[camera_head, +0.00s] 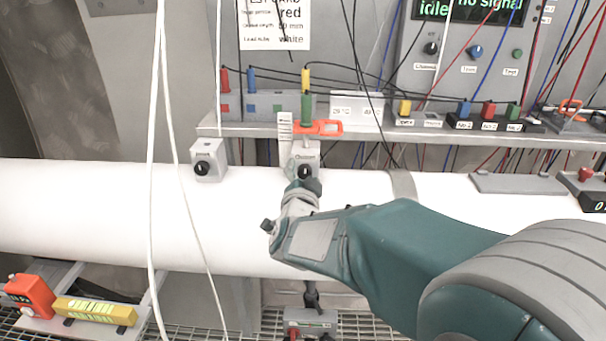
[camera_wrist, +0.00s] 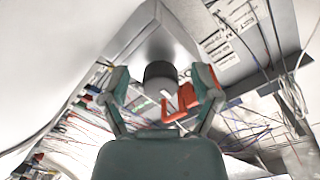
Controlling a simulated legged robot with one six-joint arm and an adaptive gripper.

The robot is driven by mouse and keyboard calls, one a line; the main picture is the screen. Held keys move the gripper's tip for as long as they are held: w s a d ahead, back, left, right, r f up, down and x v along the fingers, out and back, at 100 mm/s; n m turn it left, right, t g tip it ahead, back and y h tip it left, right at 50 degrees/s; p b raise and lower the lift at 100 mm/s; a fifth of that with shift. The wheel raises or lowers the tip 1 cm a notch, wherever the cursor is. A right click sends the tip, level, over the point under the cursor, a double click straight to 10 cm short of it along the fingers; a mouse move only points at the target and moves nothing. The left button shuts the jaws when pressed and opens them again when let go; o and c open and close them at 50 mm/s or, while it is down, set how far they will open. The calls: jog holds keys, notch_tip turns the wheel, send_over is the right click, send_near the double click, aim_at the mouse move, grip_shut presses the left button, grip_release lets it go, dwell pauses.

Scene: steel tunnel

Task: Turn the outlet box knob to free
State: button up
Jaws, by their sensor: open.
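The outlet box (camera_head: 301,157) is a small grey box on top of the white pipe, in the middle of the head view. Its black round knob (camera_head: 304,171) faces the camera. My gripper (camera_head: 305,187) is right in front of this knob, just below it in the picture, and covers the box's lower part. In the wrist view the dark knob (camera_wrist: 160,72) lies between the two spread fingers of my open gripper (camera_wrist: 162,84). Gaps show on both sides, so the fingers look apart from it. The knob's pointer and setting cannot be read.
A similar grey box (camera_head: 208,158) with a black knob sits to the left on the white pipe (camera_head: 90,205). An orange clip (camera_head: 318,127) is just above the outlet box; it also shows near the right finger in the wrist view (camera_wrist: 183,101). A shelf (camera_head: 370,131) and hanging cables are behind.

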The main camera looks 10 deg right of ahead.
grip_shut()
jog(key=shift+n, duration=0.8)
grip_release()
jog(key=shift+s, duration=0.1)
jog(key=v, duration=1.1)
jog(key=shift+s+a, duration=0.2)
jog(key=shift+s, duration=0.15)
